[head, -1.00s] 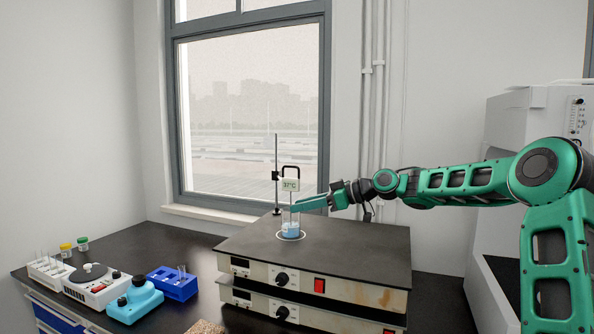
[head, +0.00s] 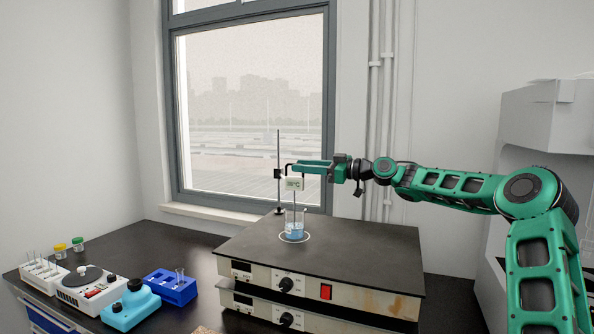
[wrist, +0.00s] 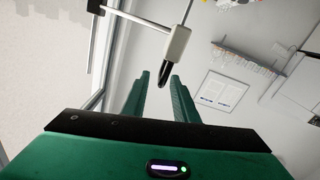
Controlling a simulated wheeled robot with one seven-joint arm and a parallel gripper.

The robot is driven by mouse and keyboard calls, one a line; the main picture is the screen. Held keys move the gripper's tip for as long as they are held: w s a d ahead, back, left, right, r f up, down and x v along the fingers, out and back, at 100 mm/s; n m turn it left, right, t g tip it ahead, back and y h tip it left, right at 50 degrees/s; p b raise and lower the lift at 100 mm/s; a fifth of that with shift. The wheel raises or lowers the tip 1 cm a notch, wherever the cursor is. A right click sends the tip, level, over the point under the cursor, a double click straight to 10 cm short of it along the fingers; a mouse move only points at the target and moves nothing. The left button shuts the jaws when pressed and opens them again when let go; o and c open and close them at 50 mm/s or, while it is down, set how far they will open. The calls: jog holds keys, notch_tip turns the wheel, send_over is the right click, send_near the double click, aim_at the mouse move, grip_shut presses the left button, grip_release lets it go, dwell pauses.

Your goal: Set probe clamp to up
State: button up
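The probe clamp is a small white display box (head: 294,184) with a black handle (head: 287,167), carried on a thin stand rod (head: 278,150). Its thin probe hangs down into a glass beaker of blue liquid (head: 294,232) on the hotplate (head: 345,243). My gripper (head: 297,166) is level with the handle, just above the display box, and its fingers cover part of the handle. In the wrist view the fingers are apart (wrist: 159,76), with the black handle end (wrist: 164,78) and the white box (wrist: 178,43) in front of them. Contact cannot be told.
A second unit (head: 285,319) is stacked under the hotplate. A white centrifuge-like device (head: 88,286), a turquoise device (head: 131,304), a blue tube rack (head: 171,287) and a white tube rack (head: 42,273) stand to the left. A large white machine (head: 545,120) is at the right.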

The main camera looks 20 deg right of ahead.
jog(key=shift+x, duration=1)
grip_shut()
notch_tip(320, 180, up, 14)
jog(key=shift+d+f, duration=0.1)
grip_release()
jog(key=shift+w, duration=0.1)
jog(key=shift+f, duration=0.1)
